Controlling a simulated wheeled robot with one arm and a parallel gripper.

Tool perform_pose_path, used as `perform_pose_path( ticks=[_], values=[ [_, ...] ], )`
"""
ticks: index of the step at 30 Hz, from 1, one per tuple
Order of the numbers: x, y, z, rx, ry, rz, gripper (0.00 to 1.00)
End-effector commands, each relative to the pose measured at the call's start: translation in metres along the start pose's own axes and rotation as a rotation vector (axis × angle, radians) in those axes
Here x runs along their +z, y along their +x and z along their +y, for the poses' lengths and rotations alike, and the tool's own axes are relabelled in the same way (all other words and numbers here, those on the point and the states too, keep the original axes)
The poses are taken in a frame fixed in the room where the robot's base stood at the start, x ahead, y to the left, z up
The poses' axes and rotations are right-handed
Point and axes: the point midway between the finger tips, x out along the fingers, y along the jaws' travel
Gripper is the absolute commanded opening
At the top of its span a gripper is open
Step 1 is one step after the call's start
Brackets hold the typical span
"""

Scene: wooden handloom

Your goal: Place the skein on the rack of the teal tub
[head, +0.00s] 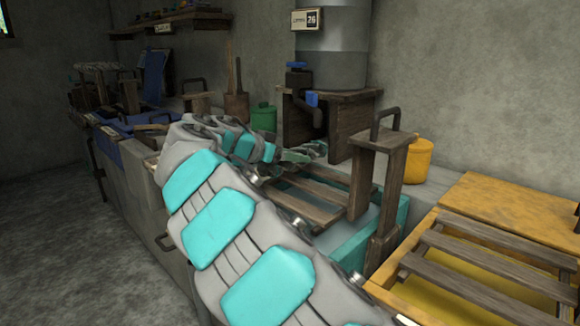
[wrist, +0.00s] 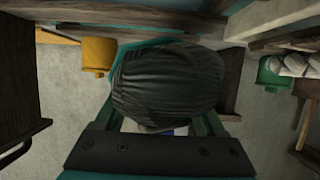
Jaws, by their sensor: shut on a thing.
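A dark grey-green skein (wrist: 168,82), bundled and ribbed, fills the middle of the wrist view. My gripper (wrist: 166,108) is shut on it, with a green finger on each side. In the head view my arm with turquoise pads reaches across, and a small greenish shape at its far end (head: 302,152) seems to be the skein or my gripper. The teal tub (head: 378,230) is in the centre right of the head view, with a slatted wooden rack (head: 312,205) over it. The arm hides its near-left part. The skein appears above the rack's far end; contact cannot be told.
A wooden post with a handle (head: 378,170) stands at the teal tub's right. A yellow pot (head: 418,160), a green pot (head: 263,117) and a metal tank (head: 332,50) on a wooden stand (head: 345,110) are behind.

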Motion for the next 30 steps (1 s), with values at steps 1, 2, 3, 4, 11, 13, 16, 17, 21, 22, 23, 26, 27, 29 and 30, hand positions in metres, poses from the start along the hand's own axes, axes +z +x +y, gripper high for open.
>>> perform_pose_path(
  ticks=[1,2,3,4,11,13,16,17,21,22,23,26,27,29,30],
  values=[
    [0.008,0.001,-0.001,-0.001,-0.003,0.0,0.0],
    [0.012,0.002,-0.001,-0.002,-0.003,0.001,0.0],
    [0.018,0.004,0.0,-0.001,-0.004,0.002,0.0],
    [0.022,0.006,0.0,0.001,-0.004,0.002,0.0],
    [0.032,0.01,-0.001,-0.002,0.0,0.002,0.0],
    [0.032,0.01,-0.001,-0.002,0.0,0.002,0.0],
    [0.033,0.011,-0.001,-0.002,0.0,0.002,0.0],
    [0.034,0.011,-0.001,-0.002,0.0,0.002,0.0],
    [0.034,0.011,-0.001,-0.002,0.0,0.001,0.8],
    [0.034,0.011,-0.001,-0.002,0.0,0.001,0.83],
    [0.034,0.011,-0.001,-0.001,0.0,0.001,0.87],
    [0.034,0.011,-0.001,-0.002,0.0,0.001,0.98],
    [0.034,0.011,-0.001,-0.002,0.0,0.001,1.0],
    [0.034,0.011,-0.001,-0.002,0.0,0.001,1.0],
    [0.034,0.011,-0.001,-0.002,0.0,0.001,1.0]
  ],
)
